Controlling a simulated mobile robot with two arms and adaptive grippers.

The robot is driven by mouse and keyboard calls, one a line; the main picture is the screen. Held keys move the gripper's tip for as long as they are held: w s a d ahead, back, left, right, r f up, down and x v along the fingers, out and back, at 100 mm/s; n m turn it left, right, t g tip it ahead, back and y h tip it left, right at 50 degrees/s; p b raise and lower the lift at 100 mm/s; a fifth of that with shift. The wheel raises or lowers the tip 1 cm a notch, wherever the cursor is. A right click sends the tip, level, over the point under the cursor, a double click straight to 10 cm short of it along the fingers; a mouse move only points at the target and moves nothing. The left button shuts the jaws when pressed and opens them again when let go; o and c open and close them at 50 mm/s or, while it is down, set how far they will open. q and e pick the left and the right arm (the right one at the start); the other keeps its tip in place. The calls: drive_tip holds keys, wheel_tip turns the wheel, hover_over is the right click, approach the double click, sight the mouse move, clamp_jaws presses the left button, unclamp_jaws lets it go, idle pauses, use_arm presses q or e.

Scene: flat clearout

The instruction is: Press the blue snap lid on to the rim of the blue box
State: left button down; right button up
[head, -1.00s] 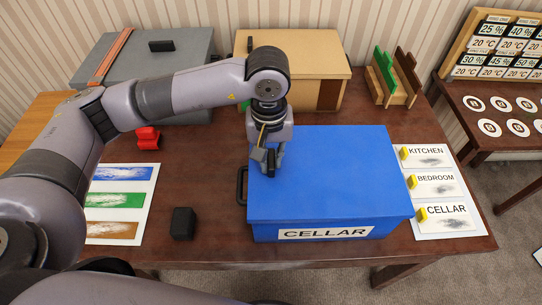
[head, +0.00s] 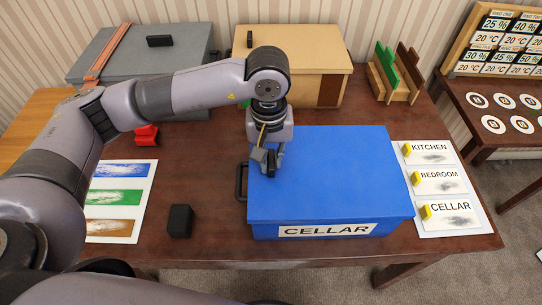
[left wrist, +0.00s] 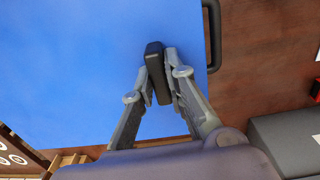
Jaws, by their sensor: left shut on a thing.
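The blue box (head: 325,230) stands at the middle right of the brown table, with a CELLAR label on its front. The blue snap lid (head: 335,170) lies over its top and looks nearly level; I cannot tell whether its edge is snapped on. My left gripper (head: 270,168) is at the lid's left part, shut on the lid's black handle. The left wrist view shows both fingers (left wrist: 159,75) around the black handle (left wrist: 157,72), with the blue lid (left wrist: 70,70) below. My right gripper does not show.
A grey box (head: 140,55) and a tan box (head: 290,65) stand behind. A black block (head: 181,221) and a colour card (head: 122,200) lie left of the blue box. A label card (head: 440,188) lies right. A green and brown rack (head: 396,75) is at the back right.

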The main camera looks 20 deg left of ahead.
use_arm(q)
drive_tip(key=shift+f, duration=0.15)
drive_tip(key=c, duration=1.5)
unclamp_jaws()
drive_tip(key=shift+c, duration=0.2)
wheel_tip(320, 180, up, 12)
drive_tip(key=shift+a, duration=0.15)
